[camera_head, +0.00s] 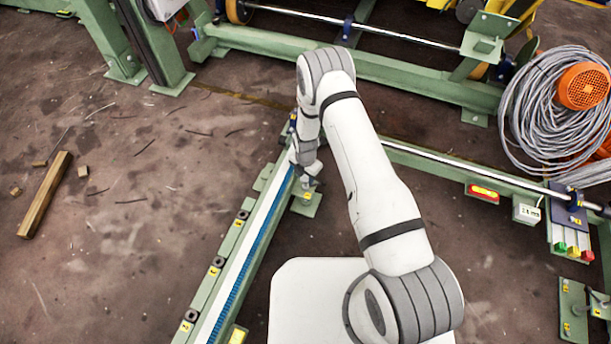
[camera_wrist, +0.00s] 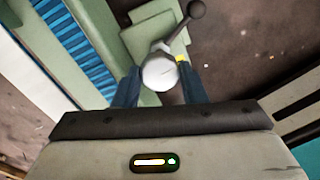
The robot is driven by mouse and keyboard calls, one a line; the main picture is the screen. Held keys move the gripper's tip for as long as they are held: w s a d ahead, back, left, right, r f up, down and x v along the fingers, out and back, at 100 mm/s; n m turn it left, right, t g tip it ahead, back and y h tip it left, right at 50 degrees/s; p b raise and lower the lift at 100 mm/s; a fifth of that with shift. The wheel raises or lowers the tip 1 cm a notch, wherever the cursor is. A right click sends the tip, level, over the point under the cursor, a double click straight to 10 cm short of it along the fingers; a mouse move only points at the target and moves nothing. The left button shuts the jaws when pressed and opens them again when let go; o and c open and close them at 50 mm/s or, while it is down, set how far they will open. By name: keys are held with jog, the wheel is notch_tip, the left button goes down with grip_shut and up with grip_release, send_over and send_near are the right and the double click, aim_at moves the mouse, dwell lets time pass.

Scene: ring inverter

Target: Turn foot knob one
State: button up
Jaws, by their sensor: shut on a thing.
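A foot knob (camera_wrist: 160,73) with a round, pale grey end shows in the wrist view. A thin bar runs from it up and right to a dark ball (camera_wrist: 196,9). My gripper (camera_wrist: 158,88) is shut on the knob, with one dark blue finger on each side of it. The knob stands over a pale green foot plate (camera_wrist: 150,42). In the head view my gripper (camera_head: 303,165) is low beside the far end of the green rail, and my wrist mostly hides the knob. The green foot plate (camera_head: 309,205) with a yellow label shows just below it.
A long green rail (camera_head: 235,250) with a blue toothed strip runs down-left from my gripper. A green beam with a steel rod (camera_head: 420,158) runs right. Coiled grey cable (camera_head: 535,110) lies at right. A wooden bar (camera_head: 46,195) lies on open floor at left.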

jog(key=m+b, duration=0.1)
jog(key=m, duration=0.3)
jog(key=m+b, duration=0.1)
jog(key=m, duration=0.3)
jog(key=shift+a+m, duration=0.1)
jog(key=shift+m, duration=0.3)
jog(key=m, duration=0.4)
jog(key=shift+m+b, duration=0.3)
jog(key=shift+b, duration=0.1)
jog(key=shift+m, duration=2.2)
jog(key=o, duration=1)
jog(key=shift+r+p, duration=1.1)
jog(key=shift+r, duration=2.8)
